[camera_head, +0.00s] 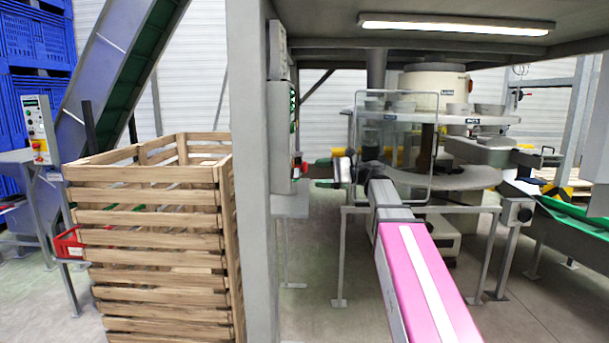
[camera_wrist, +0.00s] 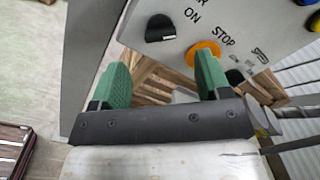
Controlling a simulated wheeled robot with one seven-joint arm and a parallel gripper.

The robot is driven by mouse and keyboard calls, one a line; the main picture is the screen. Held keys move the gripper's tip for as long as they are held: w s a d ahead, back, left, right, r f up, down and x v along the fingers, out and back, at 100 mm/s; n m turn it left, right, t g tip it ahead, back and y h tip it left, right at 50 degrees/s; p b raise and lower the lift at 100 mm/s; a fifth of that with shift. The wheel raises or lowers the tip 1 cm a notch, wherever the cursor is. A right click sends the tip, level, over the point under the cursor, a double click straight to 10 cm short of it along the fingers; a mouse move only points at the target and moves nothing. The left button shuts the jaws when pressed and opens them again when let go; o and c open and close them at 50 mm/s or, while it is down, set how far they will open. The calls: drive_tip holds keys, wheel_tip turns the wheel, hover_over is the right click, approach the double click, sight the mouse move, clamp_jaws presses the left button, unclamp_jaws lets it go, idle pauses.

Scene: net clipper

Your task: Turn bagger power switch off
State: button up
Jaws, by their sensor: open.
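In the wrist view, a grey control panel (camera_wrist: 230,20) fills the upper right. It carries a black rotary switch (camera_wrist: 160,28) with "ON" printed beside it and an orange button (camera_wrist: 203,53) marked "STOP". The label above "ON" is cut off by the frame edge. I cannot tell which position the switch is turned to. My gripper (camera_wrist: 165,84) is open and empty, its two green fingers apart below the panel and not touching the switch.
A grey pillar (camera_head: 250,170) stands close left of my arm. A slatted wooden crate (camera_head: 150,230) stands left of it. A round machine with a clear guard (camera_head: 395,130) lies beyond my arm. A green conveyor (camera_head: 580,225) is at right. Floor is open between pillar and machine.

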sight(296, 173)
drive_tip(key=a, duration=0.6)
drive_tip(key=shift+w+a, duration=0.1)
drive_tip(key=c, duration=0.9)
